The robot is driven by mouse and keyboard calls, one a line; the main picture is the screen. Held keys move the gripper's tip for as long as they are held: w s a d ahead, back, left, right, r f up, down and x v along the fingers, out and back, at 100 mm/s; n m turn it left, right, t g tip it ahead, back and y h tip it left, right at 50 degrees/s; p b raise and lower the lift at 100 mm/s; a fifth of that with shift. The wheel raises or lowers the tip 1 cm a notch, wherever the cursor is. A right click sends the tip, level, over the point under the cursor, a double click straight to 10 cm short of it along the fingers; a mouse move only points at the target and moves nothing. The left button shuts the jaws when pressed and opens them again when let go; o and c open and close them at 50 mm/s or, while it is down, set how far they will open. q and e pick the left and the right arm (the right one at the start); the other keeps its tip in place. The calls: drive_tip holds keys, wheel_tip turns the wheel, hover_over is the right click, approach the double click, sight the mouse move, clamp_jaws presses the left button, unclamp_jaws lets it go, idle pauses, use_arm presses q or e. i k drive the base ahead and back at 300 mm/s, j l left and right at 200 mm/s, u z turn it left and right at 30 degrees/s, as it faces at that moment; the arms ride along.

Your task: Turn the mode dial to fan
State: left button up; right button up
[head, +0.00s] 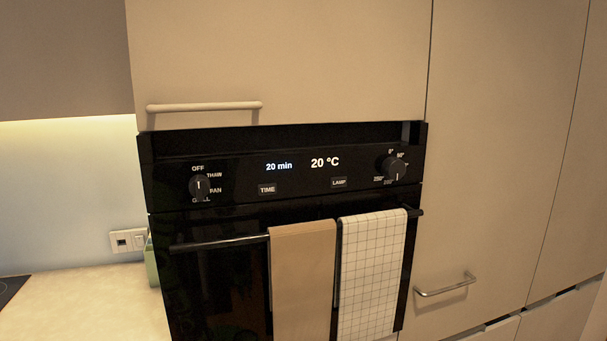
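The mode dial (200,187) is a round black knob with a white mark, at the left of the black oven's control panel (230,190). The labels OFF, THAW, FAN and GRILL stand around it. Its white mark looks close to vertical; I cannot tell for sure which label it points to. Neither of my grippers shows in the head view, and nothing touches the dial.
A temperature dial (397,168) sits at the panel's right. Below, the oven door handle (220,243) sticks out, with a tan towel (303,275) and a checked towel (372,270) over it. A counter (85,300) lies at left.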

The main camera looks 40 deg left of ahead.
sight(199, 185)
drive_tip(key=u, duration=0.8)
